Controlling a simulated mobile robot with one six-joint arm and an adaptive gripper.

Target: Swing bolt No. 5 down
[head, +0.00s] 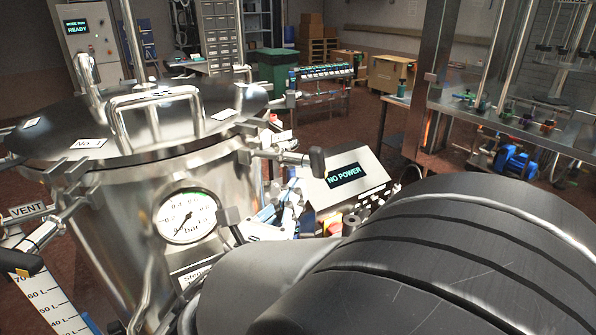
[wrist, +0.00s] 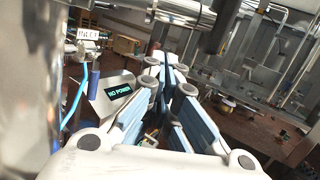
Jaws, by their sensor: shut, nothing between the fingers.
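The steel vessel (head: 130,220) stands at left in the head view under a domed lid (head: 150,110). Swing bolts ring its rim. One bolt (head: 285,156) juts out rightward, roughly level, with a black end knob. Another (head: 45,232) sticks out at lower left. My gripper (wrist: 170,75), white with blue-grey pads, is shut and empty in the wrist view. A metal cylinder (wrist: 185,10) and a dark knob (wrist: 216,32) lie above its fingertips, apart in the picture.
A pressure gauge (head: 187,216) is on the vessel's front. A console reading "NO POWER" (head: 345,178) stands right of the vessel and shows left of my fingers in the wrist view (wrist: 119,92). A steel frame (head: 425,100) with shelves stands at right. My arm covers the lower right.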

